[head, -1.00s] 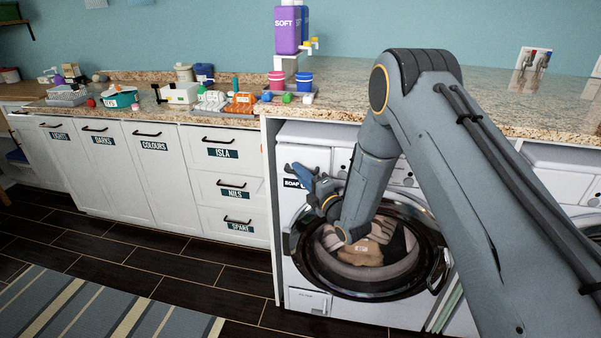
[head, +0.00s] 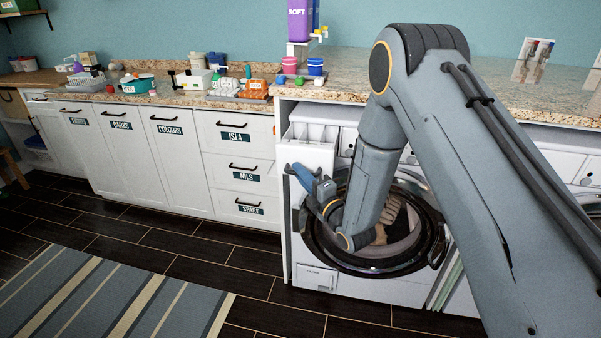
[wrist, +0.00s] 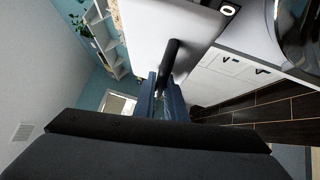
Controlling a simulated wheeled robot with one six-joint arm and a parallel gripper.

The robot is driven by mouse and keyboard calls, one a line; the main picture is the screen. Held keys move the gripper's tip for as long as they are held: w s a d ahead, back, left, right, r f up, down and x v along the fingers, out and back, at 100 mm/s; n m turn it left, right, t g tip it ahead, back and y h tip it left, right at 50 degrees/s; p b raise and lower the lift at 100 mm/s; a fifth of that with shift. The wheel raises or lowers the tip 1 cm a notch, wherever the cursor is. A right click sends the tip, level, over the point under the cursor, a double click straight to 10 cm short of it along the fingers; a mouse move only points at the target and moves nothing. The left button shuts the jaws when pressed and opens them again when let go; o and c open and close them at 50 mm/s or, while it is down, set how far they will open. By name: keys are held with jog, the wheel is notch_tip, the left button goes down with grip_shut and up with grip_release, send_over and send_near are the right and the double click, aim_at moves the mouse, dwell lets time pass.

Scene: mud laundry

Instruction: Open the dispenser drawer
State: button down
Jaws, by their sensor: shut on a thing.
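The white dispenser drawer (head: 311,132) is at the upper left of the washing machine (head: 318,278). It stands out from the machine, with its open-topped compartments showing. My gripper (head: 297,172), with blue fingers, is at the drawer's front, low on its left. In the wrist view my gripper (wrist: 163,92) is shut on the dark bar handle (wrist: 170,58) of the white drawer front (wrist: 150,24). The contact between fingertips and handle is small in the head view. How far the drawer can travel cannot be told.
My arm covers part of the round door (head: 350,262), with laundry behind it. The granite counter (head: 345,90) overhangs the machine. White cabinets (head: 185,175) stand to the left. A striped rug (head: 105,295) lies on the dark floor, which is otherwise clear there.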

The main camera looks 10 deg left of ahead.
jog(key=c, duration=2.1)
grip_release()
jog(key=b+v, duration=0.2)
jog(key=v, duration=0.5)
jog(key=shift+s+d, duration=0.25)
jog(key=shift+d, duration=0.05)
jog(key=shift+w, duration=0.1)
